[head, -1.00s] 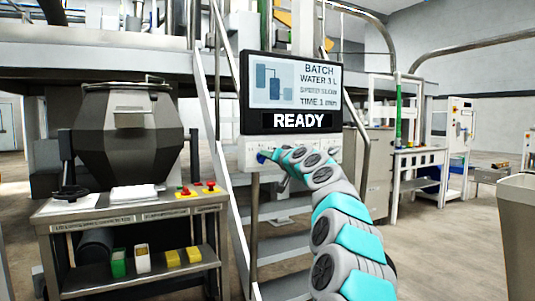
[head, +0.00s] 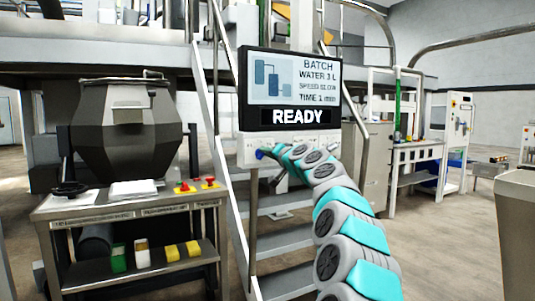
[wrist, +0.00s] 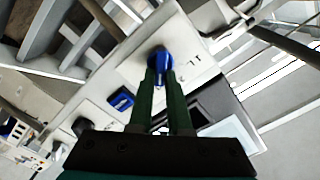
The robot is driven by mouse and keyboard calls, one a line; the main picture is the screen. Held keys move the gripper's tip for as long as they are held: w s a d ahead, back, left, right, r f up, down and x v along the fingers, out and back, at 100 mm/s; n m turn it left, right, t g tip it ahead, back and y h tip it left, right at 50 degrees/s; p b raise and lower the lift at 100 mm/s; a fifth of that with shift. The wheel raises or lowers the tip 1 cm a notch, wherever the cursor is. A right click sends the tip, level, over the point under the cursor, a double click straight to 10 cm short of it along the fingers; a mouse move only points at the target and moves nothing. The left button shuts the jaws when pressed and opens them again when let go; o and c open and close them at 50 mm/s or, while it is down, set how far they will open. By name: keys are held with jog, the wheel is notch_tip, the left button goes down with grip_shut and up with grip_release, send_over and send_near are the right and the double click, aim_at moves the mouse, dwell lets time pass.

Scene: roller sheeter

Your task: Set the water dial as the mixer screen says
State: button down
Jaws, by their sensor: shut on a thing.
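The mixer screen (head: 290,89) shows BATCH, a WATER line in litres, a blurred speed line, TIME 1 min and READY. The water digit is too small to read surely. Below it is a white control panel (head: 248,158). My gripper (wrist: 162,82) is shut on a blue dial (wrist: 159,57) on that panel, its two green fingers on either side of the knob. In the head view the blue dial (head: 260,154) shows at the panel's left end, and my arm partly hides the panel. The dial's pointer and scale cannot be read.
On the panel in the wrist view are a blue rocker-like switch (wrist: 121,99) and a dark knob (wrist: 82,126). A dark mixer drum (head: 127,130) stands left above a steel table (head: 130,209). Stairs (head: 285,208) rise behind the panel.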

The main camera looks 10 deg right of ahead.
jog(key=c, duration=0.9)
grip_release()
jog(key=shift+o, duration=0.2)
jog(key=b+v, duration=0.2)
jog(key=v, duration=0.5)
jog(key=shift+s+d, duration=0.15)
jog(key=shift+s, duration=0.2)
